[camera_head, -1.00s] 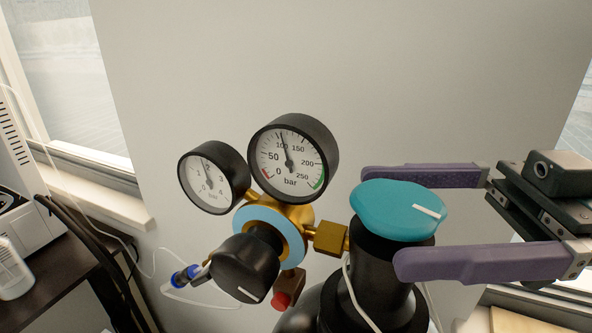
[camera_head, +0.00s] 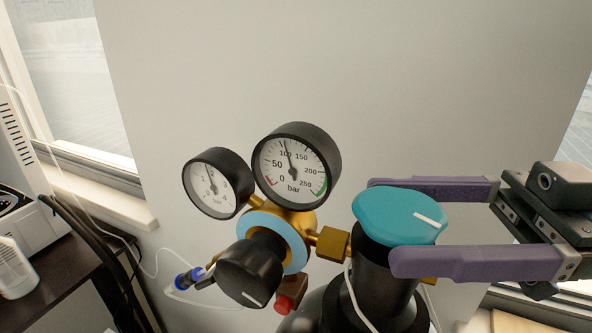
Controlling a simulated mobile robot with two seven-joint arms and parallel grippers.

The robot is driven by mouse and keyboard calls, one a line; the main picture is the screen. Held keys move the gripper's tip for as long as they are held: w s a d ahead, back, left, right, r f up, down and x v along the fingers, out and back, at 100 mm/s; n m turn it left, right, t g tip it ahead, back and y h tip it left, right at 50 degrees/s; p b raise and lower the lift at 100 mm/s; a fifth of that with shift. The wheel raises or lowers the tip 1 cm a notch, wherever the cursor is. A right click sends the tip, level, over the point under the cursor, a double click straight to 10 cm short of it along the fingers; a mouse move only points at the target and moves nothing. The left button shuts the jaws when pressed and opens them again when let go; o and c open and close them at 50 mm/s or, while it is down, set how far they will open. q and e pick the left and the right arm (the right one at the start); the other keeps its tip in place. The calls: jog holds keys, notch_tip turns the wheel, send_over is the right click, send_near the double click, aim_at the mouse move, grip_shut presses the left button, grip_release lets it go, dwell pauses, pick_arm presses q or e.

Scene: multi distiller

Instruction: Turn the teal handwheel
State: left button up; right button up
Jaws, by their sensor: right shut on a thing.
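The teal handwheel (camera_head: 395,216) sits on top of the black neck of a gas cylinder, right of the middle. A white line on its top points to the lower right. My right gripper (camera_head: 385,222) comes in from the right with its two purple fingers. One finger is on the far side of the handwheel and the other on the near side, and it is shut on the handwheel. The far finger's tip is partly hidden behind the handwheel. My left gripper is not in view.
A brass regulator left of the handwheel carries a large gauge (camera_head: 296,165), a small gauge (camera_head: 212,185) and a black knob (camera_head: 247,272). A red-tipped part (camera_head: 289,298) hangs below. A wall stands behind, and a dark table (camera_head: 62,278) is at the left.

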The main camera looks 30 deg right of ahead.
jog(key=m+t+h+p, duration=0.1)
jog(key=t+p, duration=0.1)
jog(key=m+t+h+p, duration=0.2)
jog(key=p, duration=0.1)
jog(key=m+t+h+p, duration=0.2)
jog(key=p, duration=0.1)
jog(key=shift+s+a+r, duration=0.3)
jog(key=m+t+h+p, duration=0.1)
jog(key=m+h, duration=0.1)
jog(key=m+t+h, duration=0.1)
jog(key=h, duration=0.2)
jog(key=shift+s+a+f+m+t+p, duration=0.1)
jog(key=shift+a+f+m+t+p, duration=0.1)
jog(key=shift+m+t+p, duration=0.15)
jog(key=shift+a+f+m+t+h+p, duration=0.15)
jog(key=shift+m+t+h+p, duration=0.25)
jog(key=shift+m+h, duration=1.35)
jog(key=shift+n+h, duration=0.3)
jog(key=shift+h, duration=0.25)
jog(key=o, duration=1.2)
